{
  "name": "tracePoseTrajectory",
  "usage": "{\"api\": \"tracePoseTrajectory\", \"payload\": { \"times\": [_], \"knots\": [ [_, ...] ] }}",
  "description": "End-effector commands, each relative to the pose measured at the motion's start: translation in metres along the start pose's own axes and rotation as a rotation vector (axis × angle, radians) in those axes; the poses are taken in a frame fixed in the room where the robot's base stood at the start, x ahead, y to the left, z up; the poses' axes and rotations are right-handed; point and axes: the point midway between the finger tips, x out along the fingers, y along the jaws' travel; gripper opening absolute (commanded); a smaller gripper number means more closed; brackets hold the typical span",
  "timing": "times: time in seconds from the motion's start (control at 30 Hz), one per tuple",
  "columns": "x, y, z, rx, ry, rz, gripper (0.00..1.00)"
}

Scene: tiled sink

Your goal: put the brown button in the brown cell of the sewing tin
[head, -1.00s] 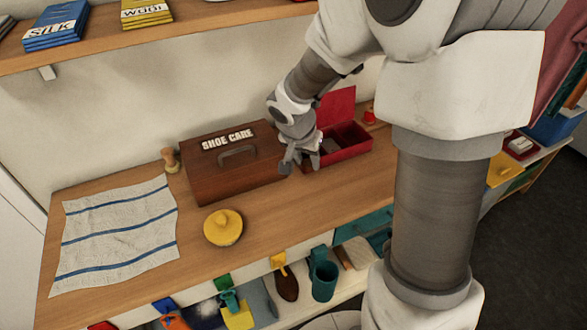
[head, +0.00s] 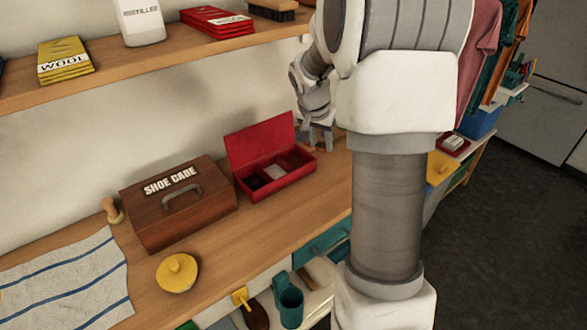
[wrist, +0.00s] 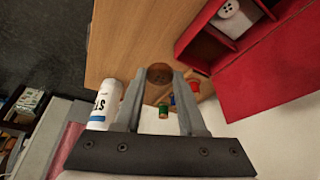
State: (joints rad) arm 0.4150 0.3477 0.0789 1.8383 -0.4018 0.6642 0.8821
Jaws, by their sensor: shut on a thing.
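The sewing tin (head: 282,184) is an open red box with its lid raised at the back, on the wooden counter. Its cells look dark and pale in the head view; the brown cell cannot be told for sure. In the wrist view the tin (wrist: 262,33) is at the upper right, with a white button (wrist: 228,9) in one cell. My gripper (head: 320,148) is to the right of the tin, beside it and not over it. In the wrist view my gripper (wrist: 158,78) is shut on the brown button (wrist: 160,71), a round brown disc between the fingertips.
A brown shoe care box (head: 185,215) stands left of the tin, with a yellow round lidded thing (head: 177,275) in front. In the wrist view, small thread spools (wrist: 163,110) and a white labelled container (wrist: 104,104) are near my fingers. The shelf (head: 150,75) overhangs behind.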

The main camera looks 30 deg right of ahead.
Motion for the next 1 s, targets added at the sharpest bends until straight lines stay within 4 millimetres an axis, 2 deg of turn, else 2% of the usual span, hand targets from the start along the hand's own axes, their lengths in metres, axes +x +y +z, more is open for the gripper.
{"api": "tracePoseTrajectory", "payload": {
  "times": [0.03,0.1,0.27,0.7,0.83,1.0],
  "knots": [
    [0.006,0.007,-0.012,0.032,0.000,0.013,0.00],
    [0.010,0.015,-0.024,0.062,-0.001,0.026,0.00],
    [0.018,0.015,-0.034,0.090,-0.002,0.039,0.00],
    [0.065,-0.075,-0.005,0.091,-0.002,0.041,0.00],
    [0.073,-0.089,-0.002,0.092,-0.001,0.040,0.00],
    [0.080,-0.093,0.002,0.094,-0.002,0.041,0.00]
  ]
}}
